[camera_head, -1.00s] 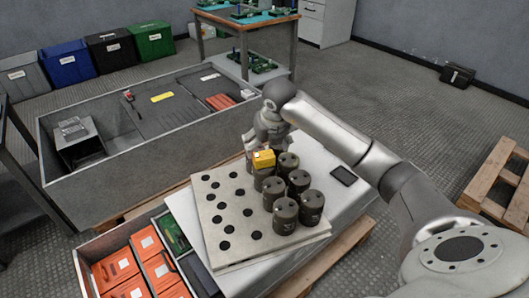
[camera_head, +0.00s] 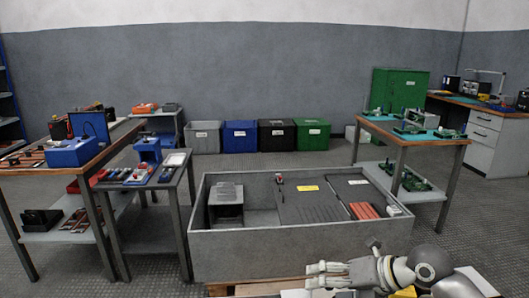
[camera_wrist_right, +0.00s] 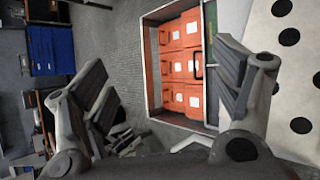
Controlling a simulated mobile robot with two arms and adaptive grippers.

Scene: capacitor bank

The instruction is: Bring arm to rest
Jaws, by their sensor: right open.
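My right gripper (camera_head: 313,275) is low in the head view, right of centre, with its fingers pointing left. Its arm comes in from the lower right. In the right wrist view its fingers (camera_wrist_right: 165,88) are spread wide with nothing between them. Orange boxes in a tray (camera_wrist_right: 148,65) show beyond the gap. The white plate with dark holes (camera_wrist_right: 284,100) is at the right of that view, beyond the right finger. A yellow piece (camera_head: 405,292) peeks out under my arm at the bottom edge of the head view. My left gripper is not in view.
A grey open crate (camera_head: 290,246) stands just behind the gripper. Tables with tools (camera_head: 60,152) are at the left, and a table with green boards (camera_head: 410,140) is at the right. Floor is free between crate and bins.

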